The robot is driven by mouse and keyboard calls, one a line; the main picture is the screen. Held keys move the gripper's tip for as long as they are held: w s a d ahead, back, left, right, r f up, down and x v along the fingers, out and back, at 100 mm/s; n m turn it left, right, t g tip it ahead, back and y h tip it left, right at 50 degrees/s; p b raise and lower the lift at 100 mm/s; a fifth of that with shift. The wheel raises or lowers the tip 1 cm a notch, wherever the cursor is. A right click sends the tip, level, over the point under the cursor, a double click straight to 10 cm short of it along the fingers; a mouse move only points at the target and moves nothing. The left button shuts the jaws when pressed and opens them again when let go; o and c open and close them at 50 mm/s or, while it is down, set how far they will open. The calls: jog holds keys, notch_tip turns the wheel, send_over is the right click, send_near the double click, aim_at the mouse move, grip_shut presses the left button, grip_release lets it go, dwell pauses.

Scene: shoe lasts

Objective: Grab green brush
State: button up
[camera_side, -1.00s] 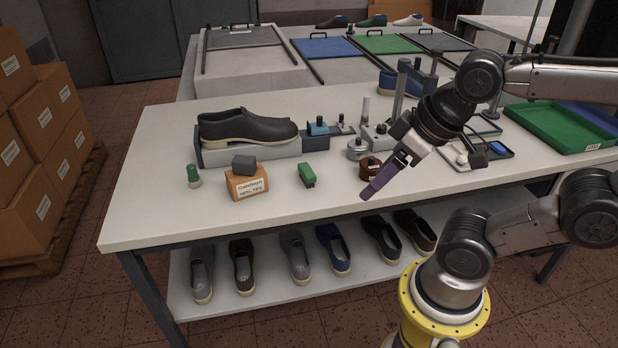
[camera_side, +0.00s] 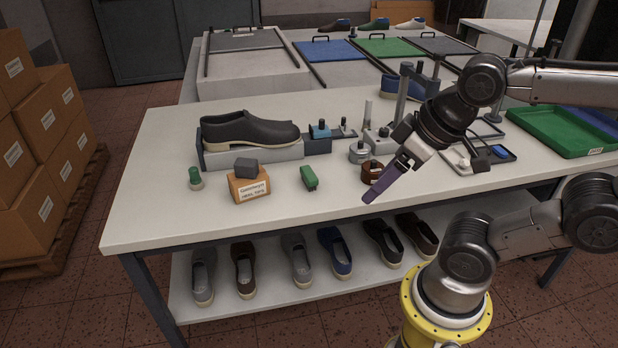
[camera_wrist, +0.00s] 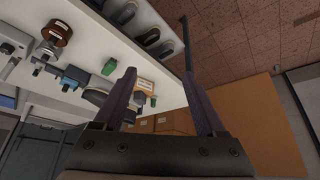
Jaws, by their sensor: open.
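The green brush (camera_side: 309,177) is a small green block lying on the white table, right of the small cardboard box. It also shows in the wrist view (camera_wrist: 109,66), left of my fingers. My gripper (camera_side: 372,196) has purple fingers and hangs above the table's front edge, to the right of the brush and apart from it. In the wrist view my gripper (camera_wrist: 158,74) has its two fingers spread wide, with nothing held between them.
A cardboard box (camera_side: 249,190) with a dark block on it stands left of the brush. A green-capped bottle (camera_side: 195,178) is farther left. A dark shoe (camera_side: 250,130) sits behind. A brown round container (camera_side: 372,172) is close to my gripper. Table front is clear.

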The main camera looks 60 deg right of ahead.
jog(key=w+r+m, duration=0.1)
jog(key=w+r, duration=0.2)
jog(key=r, duration=0.1)
jog(key=m+g, duration=0.5)
jog(key=m, duration=0.1)
send_over(309, 173)
notch_tip(309, 173, down, 8)
jog(key=shift+m+g, duration=0.3)
jog(key=f, duration=1)
jog(key=shift+s+d, duration=0.2)
jog(key=shift+d, duration=0.1)
jog(key=shift+w+a+f, duration=0.1)
jog(key=shift+a+f, duration=0.05)
jog(key=shift+f, duration=1.3)
jog(key=shift+w+a+f, duration=0.1)
jog(key=shift+a+f, duration=0.05)
jog(key=shift+f, duration=1.3)
